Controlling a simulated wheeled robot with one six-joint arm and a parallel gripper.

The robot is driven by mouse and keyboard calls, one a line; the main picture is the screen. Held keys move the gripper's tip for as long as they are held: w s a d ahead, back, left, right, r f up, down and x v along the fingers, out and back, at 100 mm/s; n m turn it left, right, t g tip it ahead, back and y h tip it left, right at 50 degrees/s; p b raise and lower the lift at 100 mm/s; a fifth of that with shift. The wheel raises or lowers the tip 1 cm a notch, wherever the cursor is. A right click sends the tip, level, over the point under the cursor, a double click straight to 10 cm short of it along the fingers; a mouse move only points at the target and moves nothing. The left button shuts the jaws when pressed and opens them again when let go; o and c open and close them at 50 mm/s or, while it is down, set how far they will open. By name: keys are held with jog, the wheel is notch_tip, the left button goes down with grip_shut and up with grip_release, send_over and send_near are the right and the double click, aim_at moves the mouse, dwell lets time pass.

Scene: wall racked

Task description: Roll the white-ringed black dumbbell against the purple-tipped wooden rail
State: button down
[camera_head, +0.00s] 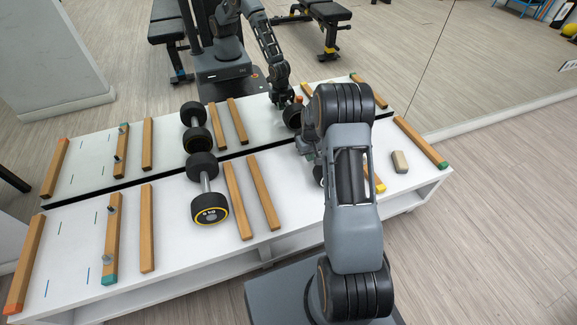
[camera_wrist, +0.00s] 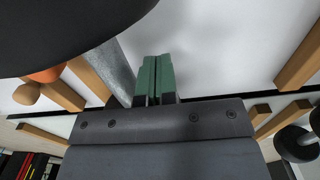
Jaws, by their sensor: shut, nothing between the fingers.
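A black dumbbell fills the upper left of the wrist view, with a dark round head (camera_wrist: 60,25) and a grey handle (camera_wrist: 113,68); no white ring shows on that part. In the head view my arm hides most of it. My gripper (camera_wrist: 157,78) has its green fingertips shut together with nothing between them, beside the handle. In the head view the fingertips are hidden behind my arm. No purple tip is visible on any rail; a rail at the right, partly behind my arm, shows a yellow tip (camera_head: 380,188).
A yellow-ringed dumbbell (camera_head: 209,190) lies left of my arm beside a pair of wooden rails (camera_head: 263,195). The white shelf (camera_head: 175,235) backs onto a mirror that reflects everything.

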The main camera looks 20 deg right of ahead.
notch_tip(320, 180, up, 12)
jog(key=p, duration=0.8)
jog(key=shift+p, duration=0.4)
dwell(0.4)
jog(key=s+a+r+t+p, duration=0.1)
jog(key=s+a+r+p, duration=0.3)
jog(key=s+r+p, duration=0.4)
jog(key=s+a+r+t+p, duration=0.1)
jog(key=s+a+r+p, duration=0.4)
jog(key=r, duration=1.8)
jog(key=s+a+r+t+p, duration=0.1)
jog(key=s+a+r+p, duration=0.4)
jog(key=s+r+p, duration=0.5)
notch_tip(320, 180, up, 5)
jog(key=shift+s+a+r+t+p, duration=0.2)
jog(key=shift+s+a+t+p, duration=0.15)
jog(key=shift+p, duration=0.75)
jog(key=shift+d, duration=0.1)
